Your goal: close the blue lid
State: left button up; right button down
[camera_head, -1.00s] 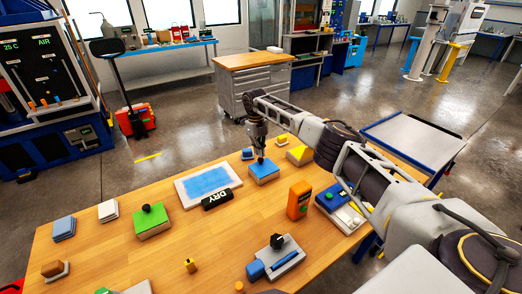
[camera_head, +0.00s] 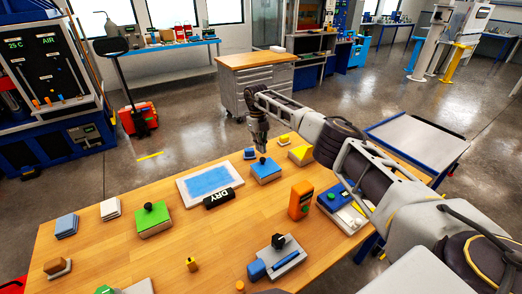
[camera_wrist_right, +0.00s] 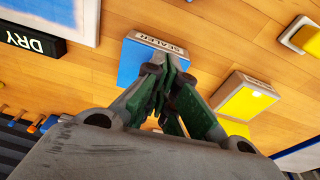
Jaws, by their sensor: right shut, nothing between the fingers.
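The blue lid (camera_head: 267,170) has a black knob (camera_head: 262,160) and lies flat on a light box just behind the middle of the table. In the right wrist view the blue lid (camera_wrist_right: 132,62) is partly hidden behind my fingers, and the box's end carries a printed label that seems to read SEALER (camera_wrist_right: 160,42). My right gripper (camera_head: 263,150) is shut and empty, pointing down just above the knob. Whether it touches the knob is hard to tell. My left gripper is not in view.
A white-framed blue panel (camera_head: 187,179) with a black DRY sign (camera_head: 218,198) lies left of the box. A yellow-topped box (camera_head: 300,153) stands close on the right, with an orange device (camera_head: 300,200) nearer. A green-lidded box (camera_head: 153,217) sits further left.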

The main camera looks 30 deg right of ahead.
notch_tip(320, 180, up, 10)
jog(key=w, duration=0.1)
jog(key=shift+w, duration=0.35)
jog(key=shift+s, duration=0.15)
dwell(0.7)
